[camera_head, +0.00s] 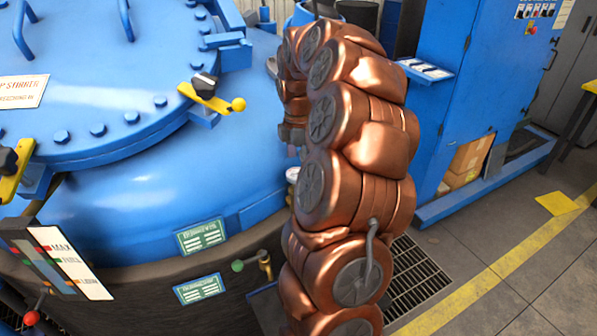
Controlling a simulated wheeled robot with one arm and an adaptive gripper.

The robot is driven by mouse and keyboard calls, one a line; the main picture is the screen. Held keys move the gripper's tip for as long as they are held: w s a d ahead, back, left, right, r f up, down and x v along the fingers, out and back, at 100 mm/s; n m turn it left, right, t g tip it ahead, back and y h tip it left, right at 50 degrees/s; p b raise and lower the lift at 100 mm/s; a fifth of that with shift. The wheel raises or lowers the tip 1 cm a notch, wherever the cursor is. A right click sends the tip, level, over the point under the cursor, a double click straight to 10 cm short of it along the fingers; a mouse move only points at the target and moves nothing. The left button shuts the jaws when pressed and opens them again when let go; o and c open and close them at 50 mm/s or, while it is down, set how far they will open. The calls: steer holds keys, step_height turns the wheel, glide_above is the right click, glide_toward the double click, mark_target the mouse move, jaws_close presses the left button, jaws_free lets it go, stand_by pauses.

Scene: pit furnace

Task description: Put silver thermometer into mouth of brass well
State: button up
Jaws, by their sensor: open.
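A brass fitting (265,265), which looks like the brass well, stands at the rim of the dark furnace body, left of my arm. Its mouth is too small to make out. A small round pale dial (292,174) shows just above it at the left edge of my arm, partly covered. It may be the head of the silver thermometer, but I cannot tell. My copper-coloured arm rises through the middle of the picture and bends over at the top, its far part coming down behind the nearer links. My gripper is hidden from view.
The blue furnace lid (75,110) with yellow clamps (212,99) fills the left. A green-knobbed handle (238,266) sits beside the brass fitting. A blue cabinet (480,90) stands at the right, with cardboard boxes (468,158). The floor at the lower right is clear beside a grating (415,280).

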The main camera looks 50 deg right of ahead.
step_height(320, 180, up, 8)
stand_by(0.4)
